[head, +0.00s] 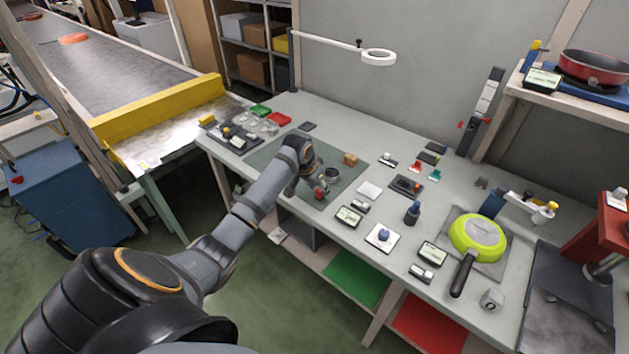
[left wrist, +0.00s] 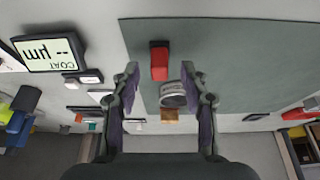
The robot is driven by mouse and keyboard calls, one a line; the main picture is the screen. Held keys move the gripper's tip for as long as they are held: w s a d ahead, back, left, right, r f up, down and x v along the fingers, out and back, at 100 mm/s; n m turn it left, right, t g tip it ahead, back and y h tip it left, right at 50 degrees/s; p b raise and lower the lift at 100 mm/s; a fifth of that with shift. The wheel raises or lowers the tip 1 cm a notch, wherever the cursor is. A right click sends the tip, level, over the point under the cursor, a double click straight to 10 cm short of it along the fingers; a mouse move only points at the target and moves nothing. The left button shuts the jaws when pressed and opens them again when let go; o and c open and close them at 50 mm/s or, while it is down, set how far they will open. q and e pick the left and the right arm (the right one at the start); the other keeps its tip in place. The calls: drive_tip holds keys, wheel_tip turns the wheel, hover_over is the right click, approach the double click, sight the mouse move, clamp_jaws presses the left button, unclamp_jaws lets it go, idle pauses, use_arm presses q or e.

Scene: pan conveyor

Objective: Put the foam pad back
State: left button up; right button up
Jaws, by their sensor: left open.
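No piece is plainly marked as the foam pad. My left gripper (head: 309,187) is open above the mat, pointing down. In the left wrist view the red block shows between the fingertips of my left gripper (left wrist: 160,72), with nothing gripped. A metal ring-like cup (head: 332,175) and a tan block (head: 350,159) stand on the mat. A flat white pad (head: 369,190) lies right of the mat. My right gripper is not in view.
A green pan (head: 478,237) lies at the right. The mat's left part is clear.

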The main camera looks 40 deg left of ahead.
use_arm(q)
drive_tip(key=v, duration=1)
drive_tip(key=shift+m, duration=0.4)
drive_tip(key=s+d+f, duration=0.1)
drive_tip(key=f, duration=0.1)
drive_tip(key=s+d+f, duration=0.1)
drive_tip(key=d, duration=0.1)
drive_tip(key=s+d+f, duration=0.1)
drive_tip(key=f, duration=0.1)
drive_tip(key=shift+s+d+f, duration=0.15)
drive_tip(key=shift+s+f, duration=0.2)
drive_tip(key=shift+s, duration=0.05)
drive_tip(key=s+d+f+y, duration=0.1)
drive_tip(key=s+d+f, duration=0.3)
drive_tip(key=s, duration=0.6)
drive_tip(key=s+d+f, duration=0.2)
drive_tip(key=s+d, duration=0.3)
drive_tip(key=s, duration=0.4)
drive_tip(key=s+a+f+n+g, duration=0.1)
drive_tip(key=s+f, duration=0.1)
drive_tip(key=f, duration=1.2)
drive_tip(key=s+a+f+g, duration=0.1)
drive_tip(key=s+a+f, duration=0.1)
drive_tip(key=f, duration=1.2)
drive_tip(key=s+f+g, duration=0.1)
drive_tip(key=s+f, duration=1.4)
drive_tip(key=s, duration=0.3)
drive_tip(key=shift+a, duration=0.45)
